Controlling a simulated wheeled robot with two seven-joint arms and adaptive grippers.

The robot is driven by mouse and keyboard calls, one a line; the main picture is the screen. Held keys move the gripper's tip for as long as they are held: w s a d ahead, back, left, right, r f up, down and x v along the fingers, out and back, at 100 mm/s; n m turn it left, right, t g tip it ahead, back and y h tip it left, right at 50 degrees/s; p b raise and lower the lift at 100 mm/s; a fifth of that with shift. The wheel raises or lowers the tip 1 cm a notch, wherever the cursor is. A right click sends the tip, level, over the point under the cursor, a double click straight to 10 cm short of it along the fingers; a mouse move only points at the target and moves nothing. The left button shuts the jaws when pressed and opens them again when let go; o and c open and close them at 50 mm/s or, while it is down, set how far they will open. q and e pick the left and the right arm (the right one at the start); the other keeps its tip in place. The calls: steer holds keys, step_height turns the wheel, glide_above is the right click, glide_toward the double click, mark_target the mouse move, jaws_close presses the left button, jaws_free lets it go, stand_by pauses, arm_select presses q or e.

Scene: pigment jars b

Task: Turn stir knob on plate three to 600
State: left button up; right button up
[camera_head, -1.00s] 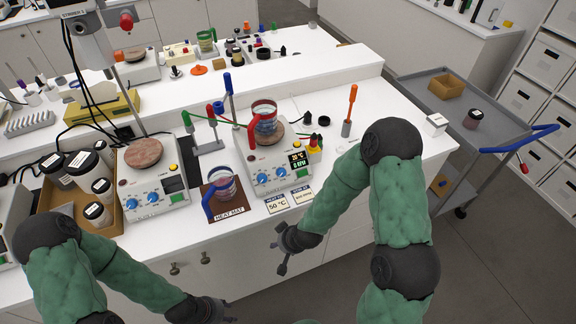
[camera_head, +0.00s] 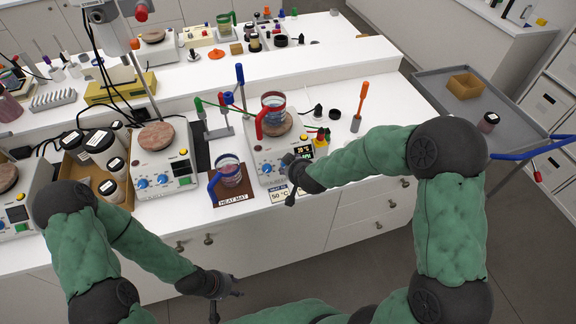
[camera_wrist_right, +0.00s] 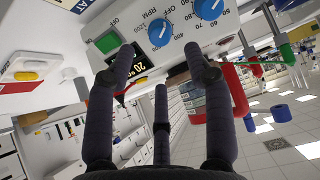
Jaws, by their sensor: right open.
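The right-hand white hotplate (camera_head: 262,154) on the near bench carries a beaker with a red handle (camera_head: 271,113) on its round top. My right gripper (camera_head: 288,180) is at its front panel, covering part of it. In the right wrist view two blue knobs show, the RPM knob (camera_wrist_right: 158,30) and a heat-scale knob (camera_wrist_right: 208,8). The gripper (camera_wrist_right: 161,62) is open and empty there, its fingertips pointing at the panel, the RPM knob just beyond the gap and apparently untouched. The display (camera_wrist_right: 132,66) is partly hidden by a finger. My left gripper (camera_head: 224,292) hangs open and empty before the bench.
A blue-handled beaker (camera_head: 229,172) stands on the heat mat (camera_head: 231,198) left of the hotplate. A middle hotplate (camera_head: 163,162) and a box of jars (camera_head: 72,172) are further left. Black caps and an orange-handled tool (camera_head: 360,106) are to the right. A grey cart (camera_head: 455,110) stands beyond the bench.

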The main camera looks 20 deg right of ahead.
steer(key=b+x, duration=0.1)
steer(key=x, duration=0.6)
steer(key=shift+w+f, duration=0.15)
jaws_close()
